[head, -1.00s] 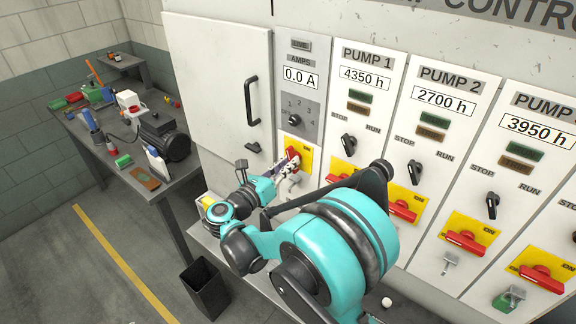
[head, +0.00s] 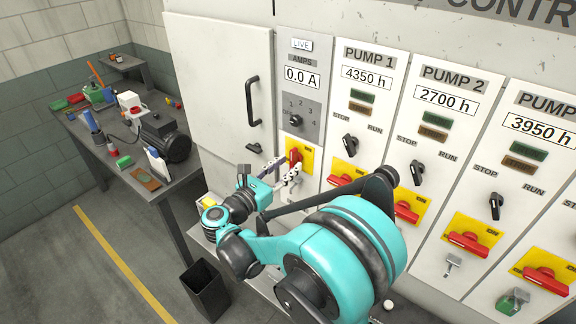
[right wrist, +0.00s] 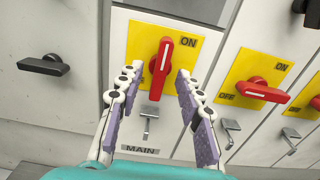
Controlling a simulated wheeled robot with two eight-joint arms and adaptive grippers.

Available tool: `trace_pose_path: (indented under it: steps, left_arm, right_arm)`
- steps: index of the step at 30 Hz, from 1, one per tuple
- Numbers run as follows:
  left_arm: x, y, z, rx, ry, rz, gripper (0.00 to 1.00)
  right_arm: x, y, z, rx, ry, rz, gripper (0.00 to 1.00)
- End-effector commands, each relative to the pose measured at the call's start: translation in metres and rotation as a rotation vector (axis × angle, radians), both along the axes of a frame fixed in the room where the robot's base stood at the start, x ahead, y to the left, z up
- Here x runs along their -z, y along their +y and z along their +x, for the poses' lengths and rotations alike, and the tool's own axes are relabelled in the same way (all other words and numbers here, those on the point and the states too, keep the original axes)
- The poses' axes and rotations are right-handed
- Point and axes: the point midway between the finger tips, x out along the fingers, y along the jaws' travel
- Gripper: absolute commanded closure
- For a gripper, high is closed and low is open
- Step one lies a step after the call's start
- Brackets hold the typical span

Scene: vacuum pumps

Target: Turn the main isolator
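The main isolator is a red handle (right wrist: 161,68) on a yellow plate (right wrist: 140,45), above a MAIN label (right wrist: 140,150) in the right wrist view. The handle stands about upright, with ON printed at the plate's upper right. In the head view the red handle (head: 295,158) is below the AMPS panel. My right gripper (head: 281,171) is open in front of it. In the right wrist view its two fingers (right wrist: 158,82) are on either side of the handle's lower end, apart from it. The LIVE lamp (head: 302,44) is lit white. My left gripper is not in view.
A metal hasp (right wrist: 149,125) hangs below the isolator. Pump isolators with red handles (head: 467,241) lie to the right. A black cabinet handle (head: 252,101) is to the left. A workbench (head: 128,190) with parts and a black bin (head: 205,290) stand further left.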

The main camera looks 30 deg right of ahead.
Motion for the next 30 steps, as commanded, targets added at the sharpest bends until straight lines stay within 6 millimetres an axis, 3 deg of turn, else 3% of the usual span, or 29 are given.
trace_pose_path:
  steps: [16,30]
  left_arm:
    - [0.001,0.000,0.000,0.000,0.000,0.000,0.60]
    - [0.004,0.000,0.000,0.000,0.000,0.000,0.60]
  right_arm:
    - [0.000,0.009,-0.003,-0.001,0.000,0.000,0.64]
    - [0.000,0.052,-0.021,-0.003,0.000,0.000,0.64]
